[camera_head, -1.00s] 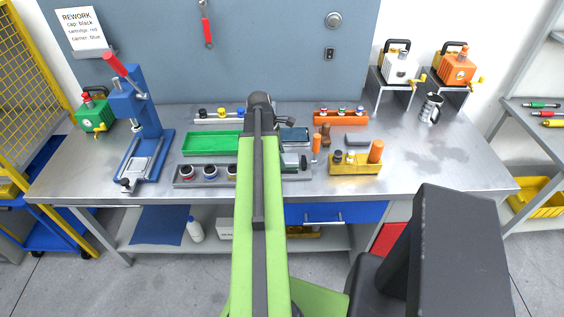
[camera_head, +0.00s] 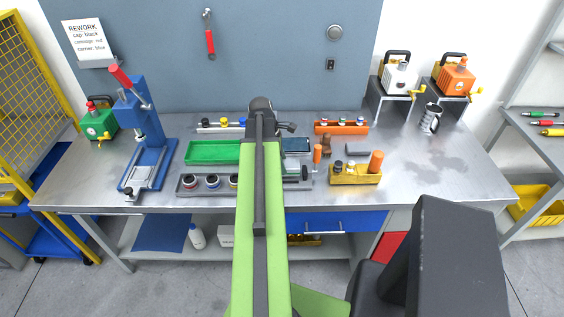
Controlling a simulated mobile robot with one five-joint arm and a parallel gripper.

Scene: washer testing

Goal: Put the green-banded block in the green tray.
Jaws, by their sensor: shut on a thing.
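The green tray (camera_head: 206,152) lies left of my arm on the steel bench. Its visible part looks empty, and its right end runs up to my arm. My green arm reaches over the bench, and its dark wrist end (camera_head: 262,106) is right of the tray. My gripper (camera_head: 286,127) shows only as a small dark part beside the wrist. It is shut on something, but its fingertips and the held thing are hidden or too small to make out. I cannot pick out the green-banded block with certainty.
A grey rack (camera_head: 198,190) with several round parts lies in front of the tray. A blue press (camera_head: 150,150) stands to the left. A yellow holder (camera_head: 354,176), an orange rack (camera_head: 340,128) and a dark tray (camera_head: 297,145) are to the right.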

